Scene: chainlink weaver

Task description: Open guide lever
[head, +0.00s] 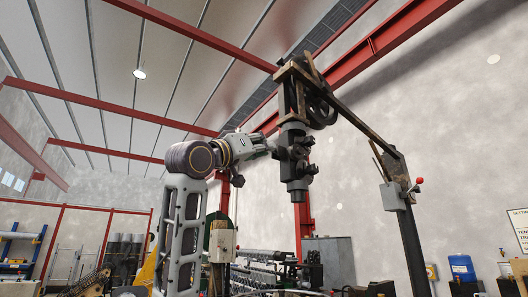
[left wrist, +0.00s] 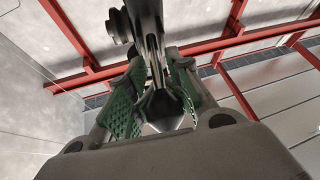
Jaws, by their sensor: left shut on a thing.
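The weaver's dark metal head (head: 296,155) hangs from an overhead arm, right of the centre in the head view. My left gripper (head: 270,148) reaches it from the left at mid height. In the left wrist view, the green-padded fingers of my left gripper (left wrist: 155,95) are shut on a dark metal bar (left wrist: 150,45), which appears to be the guide lever. The bar runs upward out of the picture between the pads. Its gripped end is partly hidden by the fingers. In the head view the lever is too small to make out. My right gripper is not in view.
A slanting dark beam (head: 355,125) runs from the head to a post at right, with a grey box (head: 391,196) and a red-knobbed lever (head: 417,183). Below is the machine bed (head: 265,270). A grey cabinet (head: 330,258) stands behind. Open air lies left of my arm.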

